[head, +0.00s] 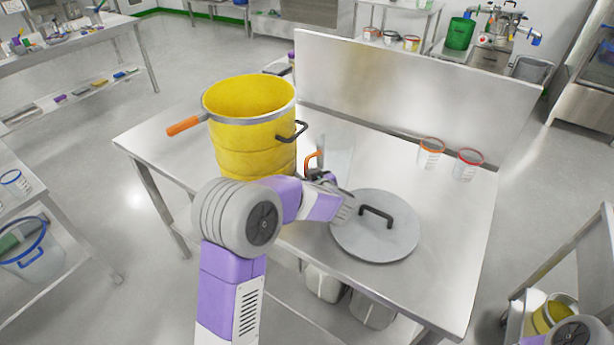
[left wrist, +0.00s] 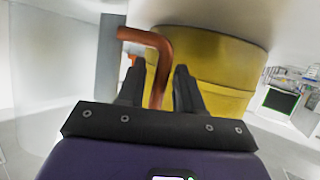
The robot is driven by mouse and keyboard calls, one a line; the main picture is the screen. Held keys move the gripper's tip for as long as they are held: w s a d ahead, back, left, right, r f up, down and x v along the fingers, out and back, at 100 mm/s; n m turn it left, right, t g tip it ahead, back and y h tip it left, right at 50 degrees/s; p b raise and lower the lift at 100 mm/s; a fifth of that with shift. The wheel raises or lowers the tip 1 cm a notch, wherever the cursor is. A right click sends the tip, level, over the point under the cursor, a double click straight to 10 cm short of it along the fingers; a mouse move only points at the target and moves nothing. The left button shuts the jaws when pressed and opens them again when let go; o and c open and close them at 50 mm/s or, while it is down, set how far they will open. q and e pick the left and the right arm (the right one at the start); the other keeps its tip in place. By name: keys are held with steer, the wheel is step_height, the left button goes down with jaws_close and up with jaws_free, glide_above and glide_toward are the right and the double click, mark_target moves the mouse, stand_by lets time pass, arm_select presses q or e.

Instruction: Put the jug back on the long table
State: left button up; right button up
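The clear jug (head: 338,152) with an orange handle (head: 311,162) stands on or just above the steel table (head: 455,215), behind my left gripper; its base is hidden. My left gripper (head: 318,176) is at the jug's handle. In the left wrist view, the handle (left wrist: 158,62) runs down between the two dark fingers of the gripper (left wrist: 158,88), with a gap showing beside it, so the fingers look open around it. The jug's pale body is at the left there. My right gripper is not in view.
A large yellow pot (head: 252,138) with an orange side handle stands left of the jug. A round grey lid (head: 375,238) lies at the right of my left gripper. Two clear beakers, orange-rimmed (head: 430,152) and red-rimmed (head: 467,164), stand near the back panel (head: 400,88). The table's right front is clear.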

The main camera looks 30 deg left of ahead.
arm_select(q)
steer(key=shift+o, duration=0.5)
steer(key=shift+d+r, duration=0.1)
steer(key=shift+r, duration=0.15)
steer(key=p+v, duration=0.3)
steer(key=v, duration=0.8)
steer(key=shift+s+d+r, duration=0.15)
steer(key=shift+s+d, duration=0.05)
steer(key=shift+s, duration=0.1)
